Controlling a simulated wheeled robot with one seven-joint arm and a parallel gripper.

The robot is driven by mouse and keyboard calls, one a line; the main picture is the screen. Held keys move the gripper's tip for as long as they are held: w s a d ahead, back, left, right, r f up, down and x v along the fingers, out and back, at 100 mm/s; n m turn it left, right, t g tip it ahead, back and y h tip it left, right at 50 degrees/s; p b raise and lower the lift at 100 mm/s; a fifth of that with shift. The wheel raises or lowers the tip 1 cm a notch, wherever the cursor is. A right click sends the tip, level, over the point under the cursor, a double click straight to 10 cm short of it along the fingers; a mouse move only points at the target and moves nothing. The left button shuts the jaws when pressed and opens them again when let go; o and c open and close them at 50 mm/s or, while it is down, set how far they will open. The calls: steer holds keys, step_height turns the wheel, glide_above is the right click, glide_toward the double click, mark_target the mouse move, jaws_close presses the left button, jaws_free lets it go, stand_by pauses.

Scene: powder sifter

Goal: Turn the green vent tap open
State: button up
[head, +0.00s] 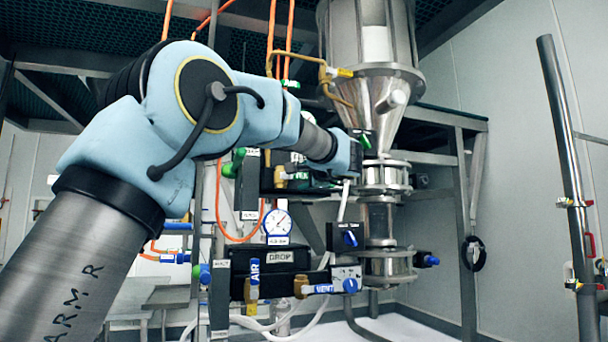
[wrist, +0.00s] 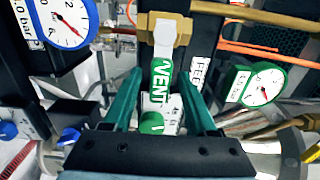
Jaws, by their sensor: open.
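The green vent tap handle (wrist: 160,82), lettered VENT in white, hangs from a brass valve body (wrist: 165,32) in the wrist view. It points from the brass body toward my palm. My gripper (wrist: 160,78) is open, with one green finger on each side of the handle. A gap shows beside the handle, and I cannot tell whether either finger touches it. In the head view the green handle (head: 299,176) shows small by a brass fitting, left of my wrist; my fingers are hard to make out there.
A FEED label (wrist: 195,70) and a green-rimmed gauge (wrist: 257,86) are right of the handle; a blue-rimmed gauge (wrist: 62,20) is upper left. Below in the head view are a blue VENT tap (head: 322,288) and a blue AIR tap (head: 254,278). The steel hopper (head: 375,100) stands close right.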

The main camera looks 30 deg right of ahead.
jaws_close()
stand_by(0.4)
stand_by(1.0)
